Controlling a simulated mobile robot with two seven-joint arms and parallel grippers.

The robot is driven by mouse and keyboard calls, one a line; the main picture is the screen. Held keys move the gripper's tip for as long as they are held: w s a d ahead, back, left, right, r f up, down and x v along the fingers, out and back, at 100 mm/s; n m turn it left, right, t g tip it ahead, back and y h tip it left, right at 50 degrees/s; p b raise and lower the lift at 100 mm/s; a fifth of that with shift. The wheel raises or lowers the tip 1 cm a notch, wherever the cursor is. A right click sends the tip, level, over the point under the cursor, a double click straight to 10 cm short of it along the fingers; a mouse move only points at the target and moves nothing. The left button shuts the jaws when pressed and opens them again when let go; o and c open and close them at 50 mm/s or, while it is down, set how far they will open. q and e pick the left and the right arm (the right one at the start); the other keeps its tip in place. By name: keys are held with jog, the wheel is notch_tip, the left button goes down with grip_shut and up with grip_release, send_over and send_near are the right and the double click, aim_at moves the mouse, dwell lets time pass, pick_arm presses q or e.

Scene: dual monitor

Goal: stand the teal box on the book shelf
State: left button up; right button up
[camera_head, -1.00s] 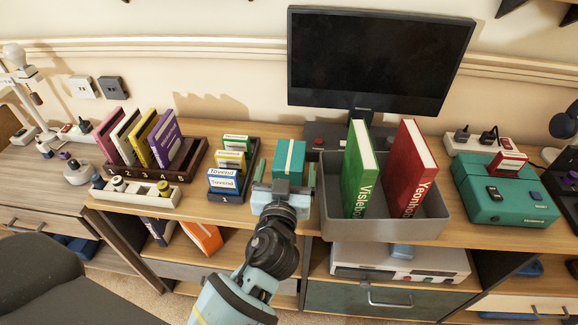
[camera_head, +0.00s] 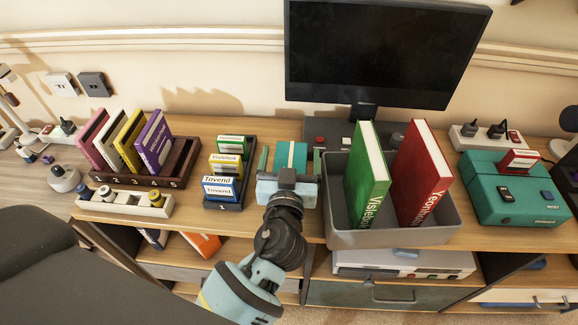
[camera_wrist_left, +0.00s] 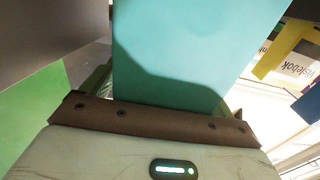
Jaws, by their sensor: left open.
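The teal box (camera_head: 291,154) stands on the desk between the small-box rack and the grey bin. My left gripper (camera_head: 290,163) is open, with one finger on each side of the box and its palm in front of it. The palm hides the box's lower front. In the left wrist view the teal box (camera_wrist_left: 190,50) fills the middle, just beyond the palm; I cannot tell whether they touch. The dark brown book shelf (camera_head: 185,165) at the left holds pink, white, yellow and purple books upright, with room at its right end. My right gripper is not in view.
The grey bin (camera_head: 400,238) with a green and a red book stands close on the right. A dark rack (camera_head: 247,170) of small boxes is close on the left. A white tray (camera_head: 120,205) lies before the shelf. A monitor (camera_head: 385,50) stands behind.

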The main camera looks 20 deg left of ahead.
pick_arm(q)
jog(key=shift+s, duration=0.1)
jog(key=shift+c, duration=0.6)
jog(key=shift+r, duration=0.1)
jog(key=c, duration=1.5)
jog(key=shift+r, duration=0.15)
